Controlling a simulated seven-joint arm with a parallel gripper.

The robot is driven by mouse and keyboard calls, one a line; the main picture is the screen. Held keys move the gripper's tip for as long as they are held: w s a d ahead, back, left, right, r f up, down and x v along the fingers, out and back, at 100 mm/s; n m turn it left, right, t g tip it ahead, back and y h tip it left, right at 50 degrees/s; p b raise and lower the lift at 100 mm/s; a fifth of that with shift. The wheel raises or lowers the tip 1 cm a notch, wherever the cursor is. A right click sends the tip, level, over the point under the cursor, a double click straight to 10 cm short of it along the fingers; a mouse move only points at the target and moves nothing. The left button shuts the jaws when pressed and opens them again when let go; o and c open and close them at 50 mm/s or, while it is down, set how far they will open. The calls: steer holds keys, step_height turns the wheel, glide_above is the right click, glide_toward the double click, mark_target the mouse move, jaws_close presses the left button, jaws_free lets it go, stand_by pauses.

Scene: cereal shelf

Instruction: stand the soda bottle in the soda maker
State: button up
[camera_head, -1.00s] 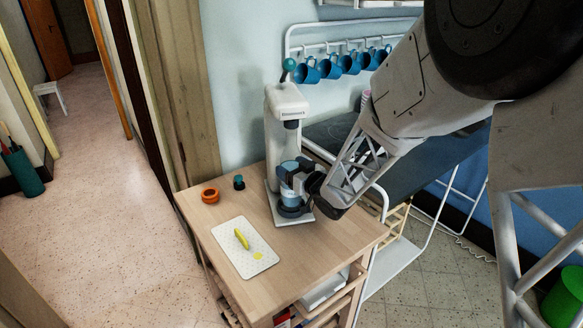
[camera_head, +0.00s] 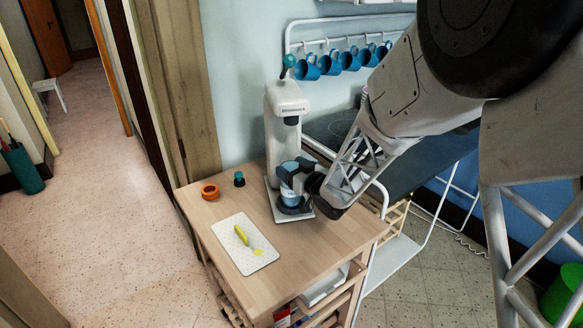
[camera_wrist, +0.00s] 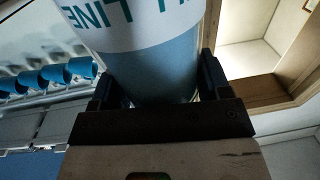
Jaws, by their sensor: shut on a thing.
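The soda maker (camera_head: 288,105) is a white upright machine with a dark nozzle, a teal-tipped lever and a base (camera_head: 272,201) on the wooden cart top. My gripper (camera_head: 300,178) reaches in from the right and is shut on the soda bottle (camera_head: 288,167), which is pale blue. The bottle is upright just above or on the dark ring of the base, below the nozzle; whether it touches is hidden by my gripper. In the wrist view the bottle (camera_wrist: 165,65), with a white label and teal letters, sits between both fingers.
On the cart top (camera_head: 320,240) stand an orange ring (camera_head: 210,192), a small dark teal-topped cap (camera_head: 239,180) and a white board (camera_head: 240,258) with a yellow tool (camera_head: 242,236). Blue mugs (camera_head: 328,65) hang on the wall rack. The cart's front right is clear.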

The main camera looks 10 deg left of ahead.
steer(key=shift+f, duration=0.5)
steer(key=o, duration=1.1)
steer(key=shift+s+d, duration=0.1)
steer(key=shift+d, duration=0.05)
steer(key=v, duration=0.7)
steer(key=shift+s+d, duration=0.15)
steer(key=shift+s, duration=0.05)
